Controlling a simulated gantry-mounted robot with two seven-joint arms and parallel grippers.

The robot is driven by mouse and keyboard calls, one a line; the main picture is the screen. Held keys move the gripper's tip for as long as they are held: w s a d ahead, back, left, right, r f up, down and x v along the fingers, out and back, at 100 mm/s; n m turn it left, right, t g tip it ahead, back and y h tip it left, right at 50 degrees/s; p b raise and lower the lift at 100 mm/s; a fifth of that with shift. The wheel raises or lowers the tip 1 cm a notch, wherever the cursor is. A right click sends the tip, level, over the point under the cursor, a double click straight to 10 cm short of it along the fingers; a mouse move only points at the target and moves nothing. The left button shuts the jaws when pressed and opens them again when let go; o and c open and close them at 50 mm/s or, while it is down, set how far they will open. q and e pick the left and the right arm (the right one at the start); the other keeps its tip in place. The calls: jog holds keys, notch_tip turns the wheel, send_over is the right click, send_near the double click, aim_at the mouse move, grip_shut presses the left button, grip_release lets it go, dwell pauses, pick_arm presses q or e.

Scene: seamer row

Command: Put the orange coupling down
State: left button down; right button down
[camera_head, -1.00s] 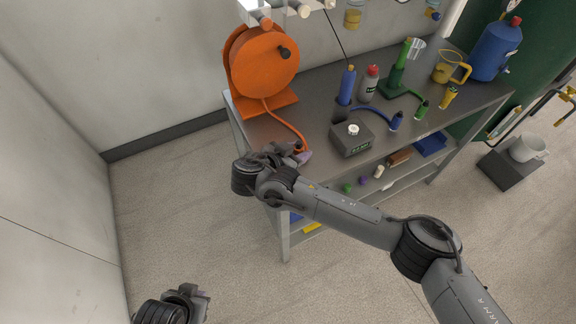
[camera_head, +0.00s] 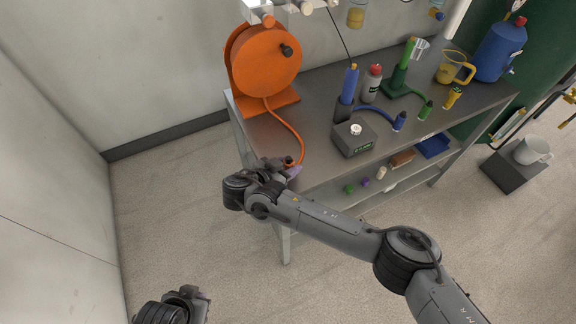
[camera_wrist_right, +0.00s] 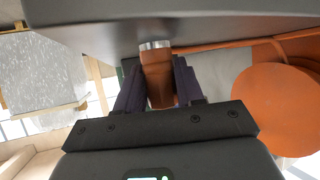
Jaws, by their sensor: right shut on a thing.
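The orange coupling (camera_wrist_right: 157,75) has a silver collar at its end and sits between the two dark fingers of my right gripper (camera_wrist_right: 158,88). In the head view my right gripper (camera_head: 283,167) is at the near left edge of the grey bench, shut on the coupling, which is mostly hidden there. An orange hose (camera_head: 294,130) runs from the orange reel (camera_head: 265,62) across the bench to it. In the wrist view the collar is close to a grey surface; I cannot tell whether they touch. My left gripper (camera_head: 196,297) is low at the picture's bottom, far from the bench.
The bench top (camera_head: 315,115) is clear around the hose. A grey box with a white knob (camera_head: 354,137) stands right of my right gripper. Behind it are a blue cylinder (camera_head: 349,85), a grey bottle (camera_head: 372,85) and a green stand (camera_head: 395,84). A shelf with small items lies below.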

jog(key=shift+f, duration=0.2)
jog(key=c, duration=0.7)
grip_release()
jog(key=shift+r, duration=0.1)
